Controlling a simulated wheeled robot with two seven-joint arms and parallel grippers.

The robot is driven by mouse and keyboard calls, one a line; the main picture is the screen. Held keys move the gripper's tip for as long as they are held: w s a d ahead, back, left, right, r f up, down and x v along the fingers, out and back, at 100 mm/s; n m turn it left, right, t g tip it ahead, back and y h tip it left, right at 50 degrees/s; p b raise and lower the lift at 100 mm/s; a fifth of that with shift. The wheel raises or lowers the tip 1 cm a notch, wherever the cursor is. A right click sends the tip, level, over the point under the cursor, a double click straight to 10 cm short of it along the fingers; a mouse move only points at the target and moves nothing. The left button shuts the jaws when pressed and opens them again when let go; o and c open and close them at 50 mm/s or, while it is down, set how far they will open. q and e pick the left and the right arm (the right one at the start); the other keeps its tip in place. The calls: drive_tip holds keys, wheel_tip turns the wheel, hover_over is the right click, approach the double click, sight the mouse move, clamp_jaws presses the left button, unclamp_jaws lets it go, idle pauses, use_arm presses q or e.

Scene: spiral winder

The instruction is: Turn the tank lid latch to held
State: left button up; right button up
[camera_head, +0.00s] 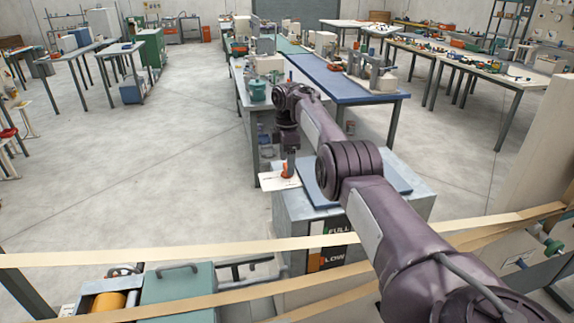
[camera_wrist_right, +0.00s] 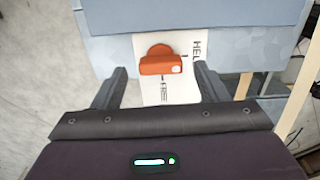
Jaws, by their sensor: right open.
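The orange tank lid latch (camera_wrist_right: 161,63) sits on a white label plate (camera_wrist_right: 148,45) in the right wrist view. Its bar lies roughly crosswise, with a pale dot near its right end. The letters "HEL" show at the plate's upper right and "FREE" below the latch. In the head view the latch (camera_head: 286,171) is at the near left of the grey tank (camera_head: 293,238), by its blue lid (camera_head: 397,178). My right gripper (camera_wrist_right: 160,70) is open, its fingers left and right of the latch, apart from it. In the head view the right gripper (camera_head: 289,156) points down above the latch. My left gripper is not in view.
Tan strips (camera_head: 180,252) stretch across the foreground, close to my right arm. A green-lidded box (camera_head: 178,285) stands at the lower left. A blue-topped table (camera_head: 345,83) with equipment lies beyond the tank. Open floor (camera_head: 130,170) is on the left.

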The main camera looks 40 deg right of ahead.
wheel_tip(320, 180, up, 6)
drive_tip(key=shift+r+b, duration=0.1)
drive_tip(key=shift+b, duration=0.3)
idle(0.3)
